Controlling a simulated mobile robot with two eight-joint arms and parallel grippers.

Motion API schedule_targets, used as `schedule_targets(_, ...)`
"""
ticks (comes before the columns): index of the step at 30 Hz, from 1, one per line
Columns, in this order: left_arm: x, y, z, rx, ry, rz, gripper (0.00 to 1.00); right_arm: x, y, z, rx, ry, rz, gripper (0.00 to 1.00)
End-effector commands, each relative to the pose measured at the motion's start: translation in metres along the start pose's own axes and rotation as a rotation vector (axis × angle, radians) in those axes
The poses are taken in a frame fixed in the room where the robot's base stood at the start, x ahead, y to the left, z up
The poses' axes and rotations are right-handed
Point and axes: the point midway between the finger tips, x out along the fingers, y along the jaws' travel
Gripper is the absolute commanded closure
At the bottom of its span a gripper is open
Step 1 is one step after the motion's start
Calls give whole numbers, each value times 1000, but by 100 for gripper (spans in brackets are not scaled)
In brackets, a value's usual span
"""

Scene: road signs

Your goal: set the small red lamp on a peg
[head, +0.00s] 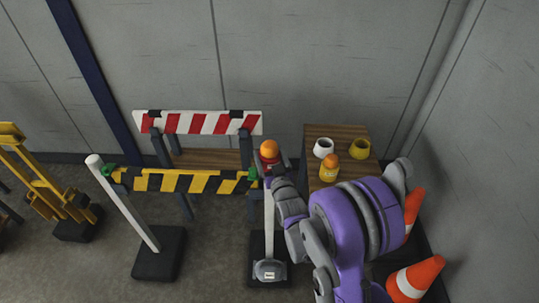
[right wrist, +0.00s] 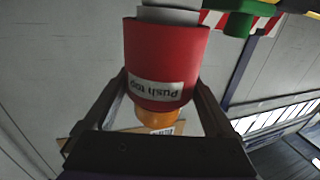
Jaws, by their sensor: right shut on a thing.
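The small red lamp (head: 269,158) has a red body and an orange dome. It is upright at the top of a white post (head: 269,222) with a dark base. My right gripper (head: 272,169) is shut around its body. In the right wrist view, the red body (right wrist: 166,55) with its "Push top" label is between the fingers, the orange dome (right wrist: 158,120) shows below, and a pale grey post end (right wrist: 170,14) meets the body's other end. I cannot tell how far the lamp sits on the post. My left gripper is not in view.
A yellow-black board (head: 185,181) with green clips joins a second white post (head: 125,207). A red-white barrier (head: 198,122) stands behind. Cones (head: 416,277) stand right.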

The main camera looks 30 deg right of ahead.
Motion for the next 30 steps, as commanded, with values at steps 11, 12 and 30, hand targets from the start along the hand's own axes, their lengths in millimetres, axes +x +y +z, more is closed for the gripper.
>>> schedule_targets(11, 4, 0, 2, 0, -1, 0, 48, 0, 0, 3, 0, 1, 0, 0)
schedule_targets(12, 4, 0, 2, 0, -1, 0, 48, 0, 0, 3, 0, 1, 0, 0)
schedule_targets(30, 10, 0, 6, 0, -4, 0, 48, -64, 0, 4, 1, 0, 0, 0)
